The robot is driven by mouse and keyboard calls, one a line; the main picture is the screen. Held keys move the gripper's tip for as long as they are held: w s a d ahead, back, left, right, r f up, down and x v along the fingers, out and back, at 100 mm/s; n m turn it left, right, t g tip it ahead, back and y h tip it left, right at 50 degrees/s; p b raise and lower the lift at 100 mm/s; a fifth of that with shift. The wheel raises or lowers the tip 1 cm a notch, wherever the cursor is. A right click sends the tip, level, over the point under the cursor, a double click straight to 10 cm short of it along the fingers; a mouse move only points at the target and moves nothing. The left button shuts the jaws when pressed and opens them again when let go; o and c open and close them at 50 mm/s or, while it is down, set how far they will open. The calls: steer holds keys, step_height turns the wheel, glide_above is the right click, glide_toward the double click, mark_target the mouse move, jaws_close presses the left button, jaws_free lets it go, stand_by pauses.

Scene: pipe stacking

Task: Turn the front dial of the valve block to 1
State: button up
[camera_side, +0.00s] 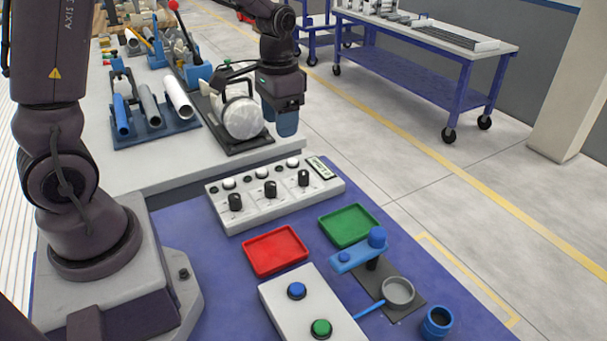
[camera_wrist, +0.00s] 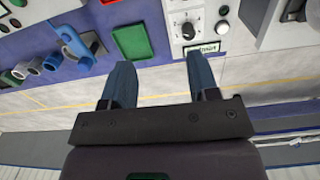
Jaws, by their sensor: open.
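The valve block appears to be the long white panel (camera_side: 252,209) on the blue table, with three black dials in a row: a left dial (camera_side: 235,202), a middle dial (camera_side: 270,188) and a right dial (camera_side: 303,177). Their settings are too small to read. In the wrist view one black dial (camera_wrist: 188,31) shows on the panel beside a white button (camera_wrist: 222,27), near the panel's label (camera_wrist: 206,48). My gripper (camera_side: 284,124) is open and empty, above and behind the panel's right end, touching nothing. Its two blue fingers stand apart in the wrist view (camera_wrist: 159,62).
A red tray (camera_side: 275,251) and a green tray (camera_side: 348,225) lie in front of the panel. A button box (camera_side: 305,309) and a blue lever fixture (camera_side: 358,255) stand nearer. A round grey-white device (camera_side: 240,117) on a black base stands close left of my gripper.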

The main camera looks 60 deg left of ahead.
mark_target(304, 172)
steer(key=w+a+f+m, duration=0.5)
steer(key=w+f, duration=0.2)
steer(key=w, duration=0.1)
steer(key=f, duration=1.2)
steer(key=shift+s+d+f, duration=0.1)
steer(key=shift+s+d, duration=0.1)
steer(key=c, duration=0.9)
